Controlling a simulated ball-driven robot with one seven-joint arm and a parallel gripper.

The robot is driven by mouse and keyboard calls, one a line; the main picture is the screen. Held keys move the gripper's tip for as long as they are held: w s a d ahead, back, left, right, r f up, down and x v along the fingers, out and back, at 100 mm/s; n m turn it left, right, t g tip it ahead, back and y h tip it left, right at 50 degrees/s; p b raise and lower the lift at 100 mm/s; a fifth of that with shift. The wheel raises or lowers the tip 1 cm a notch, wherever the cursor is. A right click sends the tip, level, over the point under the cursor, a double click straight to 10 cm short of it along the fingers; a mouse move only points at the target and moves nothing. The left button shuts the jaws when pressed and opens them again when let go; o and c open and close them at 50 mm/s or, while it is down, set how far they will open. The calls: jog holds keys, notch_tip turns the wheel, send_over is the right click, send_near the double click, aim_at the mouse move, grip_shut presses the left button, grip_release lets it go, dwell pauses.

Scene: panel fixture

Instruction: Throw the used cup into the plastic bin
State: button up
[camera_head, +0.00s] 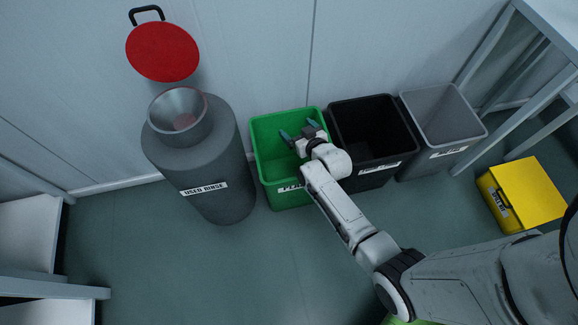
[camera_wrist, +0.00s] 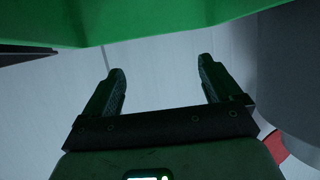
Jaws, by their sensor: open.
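The green bin (camera_head: 265,140) stands against the wall, and its label, partly covered by my arm, begins "PLA". My gripper (camera_head: 299,130) is at the bin's opening, over its right part, with its fingers spread. In the wrist view my gripper (camera_wrist: 160,70) is open with nothing between the fingers, and the green bin wall (camera_wrist: 150,18) crosses the top. No cup can be made out in either view. Part of the bin's inside is hidden by my gripper and arm.
A grey "USED RINSE" drum (camera_head: 210,150) with a funnel stands left of the green bin; a red disc (camera_head: 162,52) is above it. A black bin (camera_head: 345,110) and grey bin (camera_head: 425,100) stand right. A yellow box (camera_head: 530,190) is farther right. Floor in front is clear.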

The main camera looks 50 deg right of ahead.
jog(key=p+v, duration=0.3)
jog(key=v, duration=0.7)
jog(key=shift+s, duration=0.35)
jog(key=shift+a, duration=0.15)
